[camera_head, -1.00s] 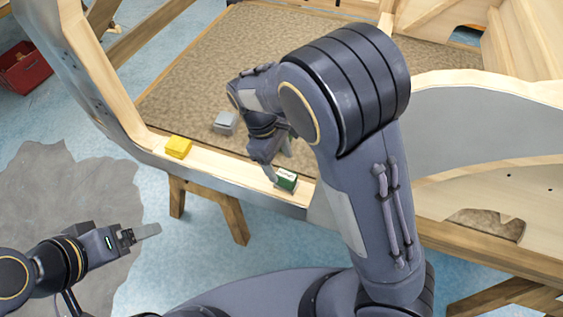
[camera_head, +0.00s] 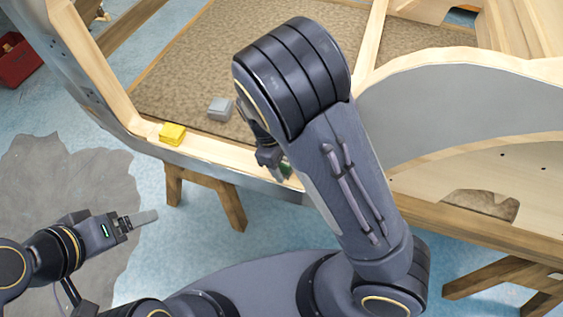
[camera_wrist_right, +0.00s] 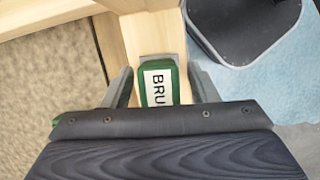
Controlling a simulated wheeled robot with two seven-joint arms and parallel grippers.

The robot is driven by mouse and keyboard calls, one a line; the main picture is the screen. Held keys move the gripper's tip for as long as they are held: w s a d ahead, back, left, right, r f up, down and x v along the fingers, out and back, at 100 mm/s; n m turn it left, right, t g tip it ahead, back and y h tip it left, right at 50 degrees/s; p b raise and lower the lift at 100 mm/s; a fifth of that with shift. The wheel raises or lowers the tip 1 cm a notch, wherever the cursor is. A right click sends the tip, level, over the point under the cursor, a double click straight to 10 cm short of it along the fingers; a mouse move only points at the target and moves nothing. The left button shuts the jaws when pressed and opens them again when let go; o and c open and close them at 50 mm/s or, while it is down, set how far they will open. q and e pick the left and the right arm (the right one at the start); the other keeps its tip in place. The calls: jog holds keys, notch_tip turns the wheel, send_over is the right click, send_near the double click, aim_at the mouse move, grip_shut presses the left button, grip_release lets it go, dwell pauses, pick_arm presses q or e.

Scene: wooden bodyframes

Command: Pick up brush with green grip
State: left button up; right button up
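The brush with the green grip (camera_head: 286,169) lies on the wooden frame ledge in the head view, mostly hidden by my right arm. In the right wrist view its green body (camera_wrist_right: 158,84) shows a white label reading "BRU", with the rest cut off by the gripper. My right gripper (camera_wrist_right: 160,87) is open, with one finger on each side of the brush and a visible gap on both sides. In the head view my right gripper (camera_head: 275,165) is at the brush, partly hidden. My left gripper (camera_head: 143,218) is away over the floor; its fingers overlap, so its opening is unclear.
A yellow block (camera_head: 172,134) sits on the ledge to the left. A grey block (camera_head: 220,108) lies on the brown panel (camera_head: 185,75) behind it. A red box (camera_head: 17,62) is on the floor at far left. Trestle legs (camera_head: 205,195) stand below the frame.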

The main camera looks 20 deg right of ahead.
aim_at(284, 159)
jog(key=c, duration=0.8)
jog(key=shift+r, duration=0.15)
jog(key=shift+r, duration=0.2)
notch_tip(284, 159, up, 2)
jog(key=shift+w+r, duration=0.1)
jog(key=shift+r, duration=0.15)
jog(key=s+a+r, duration=0.9)
jog(key=s, duration=0.1)
jog(key=shift+s+a+r, duration=0.15)
jog(key=shift+a+r, duration=0.25)
